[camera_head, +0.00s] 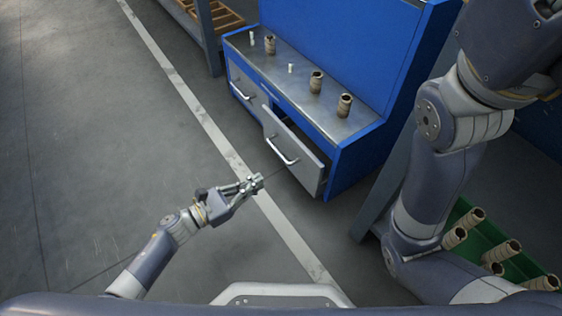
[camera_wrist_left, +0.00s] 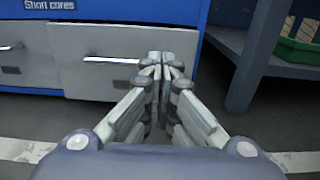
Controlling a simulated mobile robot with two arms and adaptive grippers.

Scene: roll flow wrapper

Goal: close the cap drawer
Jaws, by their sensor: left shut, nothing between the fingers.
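The blue cabinet (camera_head: 363,140) has grey drawers in its front. The right-hand drawer (camera_head: 291,153) stands pulled out, with a gap behind its front panel and a bar handle on it. Its label is hidden, so I cannot read whether it is the cap drawer. It also shows in the left wrist view (camera_wrist_left: 98,70), beside a drawer labelled "Short cores" (camera_wrist_left: 28,50). My left gripper (camera_head: 256,183) is shut and empty, in front of the open drawer and apart from the handle in the head view. In the wrist view its fingertips (camera_wrist_left: 167,60) overlap the drawer front's right part. My right gripper is out of view.
Several brown cores (camera_head: 316,82) and small white pieces stand on the cabinet's metal top. A green crate (camera_head: 521,266) with several cores lies at the lower right, near my right arm. The floor left of the cabinet is clear.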

